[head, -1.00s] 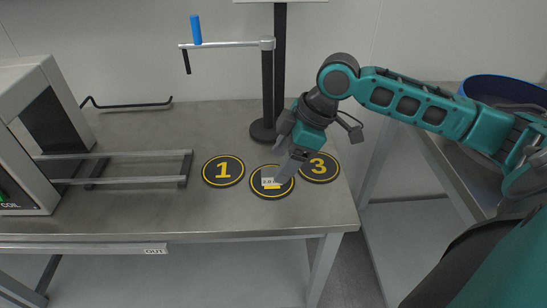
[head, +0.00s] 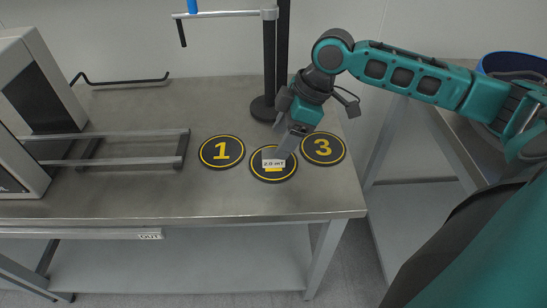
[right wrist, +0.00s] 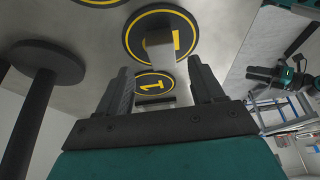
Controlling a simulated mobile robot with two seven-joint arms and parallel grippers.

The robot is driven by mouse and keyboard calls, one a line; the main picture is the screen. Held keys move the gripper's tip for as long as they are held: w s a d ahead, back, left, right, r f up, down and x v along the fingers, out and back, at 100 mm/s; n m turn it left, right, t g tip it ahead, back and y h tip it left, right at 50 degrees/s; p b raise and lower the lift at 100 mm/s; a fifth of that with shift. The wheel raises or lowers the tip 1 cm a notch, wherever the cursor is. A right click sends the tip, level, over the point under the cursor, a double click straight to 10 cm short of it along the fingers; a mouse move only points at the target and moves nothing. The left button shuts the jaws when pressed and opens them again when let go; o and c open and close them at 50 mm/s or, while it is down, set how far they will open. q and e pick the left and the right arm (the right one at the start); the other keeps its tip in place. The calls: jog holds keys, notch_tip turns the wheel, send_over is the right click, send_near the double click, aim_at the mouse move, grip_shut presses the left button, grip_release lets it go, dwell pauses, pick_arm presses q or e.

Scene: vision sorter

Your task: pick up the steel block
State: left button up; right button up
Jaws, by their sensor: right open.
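The steel block (head: 271,155) is a small grey block on the black round pad numbered 2 (head: 274,178), with a white label reading "2.0 mT" facing me. In the right wrist view the block (right wrist: 160,48) shows past the fingers, in line with the gap between them. In the right wrist view the gripper (right wrist: 160,68) is open with nothing held. I cannot tell exactly how far its tips are from the block.
Pads 1 (head: 222,152) and 3 (head: 323,149) flank the middle pad on the steel table (head: 130,108). A dark post (head: 269,75) stands just behind. A machine with rails (head: 120,134) is at left, a blue-rimmed bin (head: 515,66) at right.

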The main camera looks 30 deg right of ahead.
jog(key=x, duration=0.4)
jog(key=shift+s+f+b, duration=0.1)
jog(key=shift+s+b, duration=0.05)
jog(key=shift+b, duration=0.25)
jog(key=shift+c, duration=0.4)
grip_shut()
